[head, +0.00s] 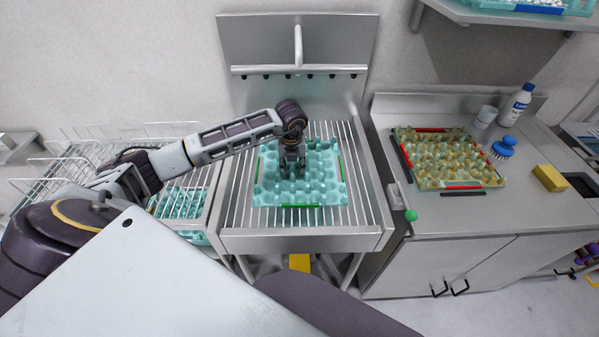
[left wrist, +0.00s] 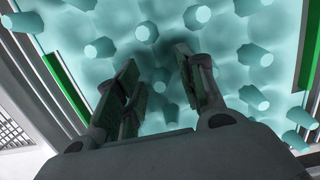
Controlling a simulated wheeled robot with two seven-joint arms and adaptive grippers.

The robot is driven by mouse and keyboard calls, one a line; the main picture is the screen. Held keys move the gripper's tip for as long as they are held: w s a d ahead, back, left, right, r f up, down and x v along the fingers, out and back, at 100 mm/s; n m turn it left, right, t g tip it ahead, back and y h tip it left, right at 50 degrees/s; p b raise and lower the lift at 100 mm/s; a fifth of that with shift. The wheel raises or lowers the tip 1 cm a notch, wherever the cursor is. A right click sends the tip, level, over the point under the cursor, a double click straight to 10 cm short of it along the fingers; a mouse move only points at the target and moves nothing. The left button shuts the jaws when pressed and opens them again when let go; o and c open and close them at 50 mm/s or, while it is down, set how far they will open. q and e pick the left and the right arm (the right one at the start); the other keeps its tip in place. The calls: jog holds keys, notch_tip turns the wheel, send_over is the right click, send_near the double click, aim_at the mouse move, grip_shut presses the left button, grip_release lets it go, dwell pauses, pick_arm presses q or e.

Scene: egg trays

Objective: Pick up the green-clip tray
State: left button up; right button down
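The green-clip tray (head: 327,186) is a teal egg tray with raised pegs. It lies on the slatted metal rack in the middle of the head view, with green clips along its edges. My left gripper (head: 292,170) points down over the middle of the tray. In the left wrist view, the tray (left wrist: 225,60) fills the background, with green clips at both sides. There the left gripper's fingers (left wrist: 160,80) are apart, with tray surface visible between them. Whether the fingertips touch the tray is unclear. My right gripper is out of view.
A metal rack (head: 300,241) holds the tray, with an upright back panel. A red-clip tray (head: 440,160) of yellowish look sits on the right counter, near a bottle (head: 515,105), blue brush (head: 504,148) and yellow sponge (head: 550,178). A wire rack (head: 170,132) stands left.

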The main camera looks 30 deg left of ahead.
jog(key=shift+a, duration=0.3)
pick_arm(q)
grip_shut()
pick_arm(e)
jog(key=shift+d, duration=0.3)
pick_arm(q)
jog(key=shift+r, duration=0.1)
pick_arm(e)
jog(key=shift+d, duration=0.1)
pick_arm(q)
jog(key=shift+r, duration=0.1)
